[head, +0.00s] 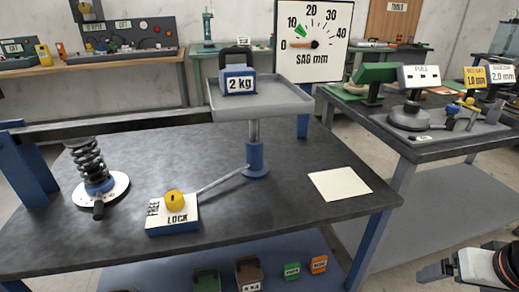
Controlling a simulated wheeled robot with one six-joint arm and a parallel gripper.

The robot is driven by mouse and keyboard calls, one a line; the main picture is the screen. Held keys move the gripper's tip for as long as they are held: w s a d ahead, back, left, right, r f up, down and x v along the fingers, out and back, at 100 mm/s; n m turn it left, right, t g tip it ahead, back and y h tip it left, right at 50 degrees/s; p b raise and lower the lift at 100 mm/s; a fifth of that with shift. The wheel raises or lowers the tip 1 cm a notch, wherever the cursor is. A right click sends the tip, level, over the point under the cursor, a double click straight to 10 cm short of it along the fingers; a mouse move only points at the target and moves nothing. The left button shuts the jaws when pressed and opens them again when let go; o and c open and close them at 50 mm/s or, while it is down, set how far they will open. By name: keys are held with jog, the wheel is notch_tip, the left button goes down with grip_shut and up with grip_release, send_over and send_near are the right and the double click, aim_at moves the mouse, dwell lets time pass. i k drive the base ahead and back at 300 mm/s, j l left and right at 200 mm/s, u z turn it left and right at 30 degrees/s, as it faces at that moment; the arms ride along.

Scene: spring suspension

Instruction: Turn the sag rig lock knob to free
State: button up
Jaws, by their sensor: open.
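The yellow lock knob (175,200) sits on top of a small white and blue box (172,225) on the dark bench. The box front reads LOCK. A dark mark shows on the knob. A thin grey rod (222,181) runs from the box to the blue post sleeve (256,160). The post carries a grey tray (290,102) with a blue 2 kg weight (238,82). My gripper (432,271) is at the lower right, open, far from the knob and off the bench's right side.
The coil spring (88,165) stands on a round white base at the bench's left. A SAG mm dial (315,42) has its orange needle near 0. A blank paper (339,184) lies at right. Another bench (440,152) stands further right. The bench front by the box is clear.

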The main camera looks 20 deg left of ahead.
aim_at(174, 200)
jog(key=u, duration=1.4)
jog(key=k+u, duration=0.2)
jog(key=k, duration=0.9)
